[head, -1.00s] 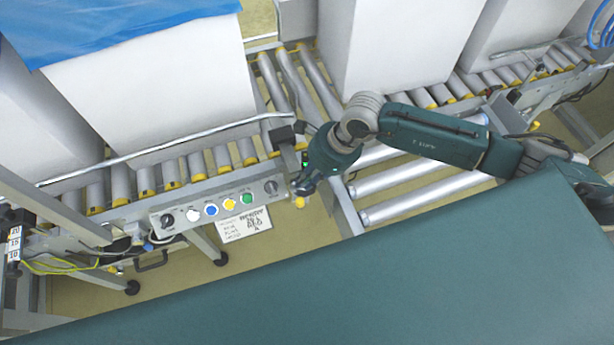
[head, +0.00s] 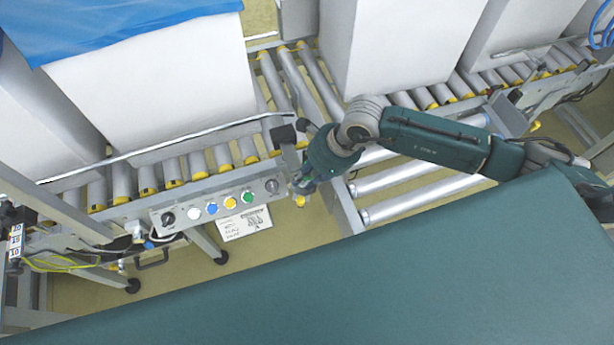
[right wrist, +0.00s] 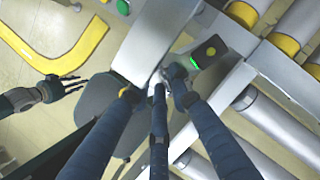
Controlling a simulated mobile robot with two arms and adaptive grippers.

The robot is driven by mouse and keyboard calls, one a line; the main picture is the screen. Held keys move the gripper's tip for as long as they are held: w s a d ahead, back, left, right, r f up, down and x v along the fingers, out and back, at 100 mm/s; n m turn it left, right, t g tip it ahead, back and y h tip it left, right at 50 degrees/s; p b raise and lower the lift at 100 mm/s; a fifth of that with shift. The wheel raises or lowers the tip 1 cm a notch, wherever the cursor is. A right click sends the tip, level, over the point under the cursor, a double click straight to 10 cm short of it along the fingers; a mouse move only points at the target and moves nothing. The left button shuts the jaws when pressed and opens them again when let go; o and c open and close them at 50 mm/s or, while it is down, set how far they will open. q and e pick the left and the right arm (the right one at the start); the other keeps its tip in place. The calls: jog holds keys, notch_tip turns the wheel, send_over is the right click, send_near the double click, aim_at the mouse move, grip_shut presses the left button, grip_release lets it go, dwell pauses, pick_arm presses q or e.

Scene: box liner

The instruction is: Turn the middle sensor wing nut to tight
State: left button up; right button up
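My right gripper (head: 302,192) is at the conveyor side, just right of the control panel's end. In the right wrist view its three dark fingers (right wrist: 156,85) point at a small pale metal part (right wrist: 157,76) on the bracket; the fingertips stand apart around it. Fingers partly cover this part, so I cannot tell its wing shape or turn. The dark sensor (right wrist: 208,54), with a green light and yellow dot, sits right beside the fingertips. A dark jointed hand, seemingly my left gripper (right wrist: 72,86), shows at the left with fingers apart; it is absent from the head view.
The control panel (head: 220,200) with coloured buttons is left of the right gripper. The roller conveyor (head: 410,195) runs behind, with large white boxes (head: 155,95) on it. A paper sign (head: 245,222) hangs below the panel. A yellow curved tube (right wrist: 65,60) is near the floor.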

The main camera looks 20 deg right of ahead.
jog(key=v, duration=1.2)
jog(key=shift+s+f, duration=0.1)
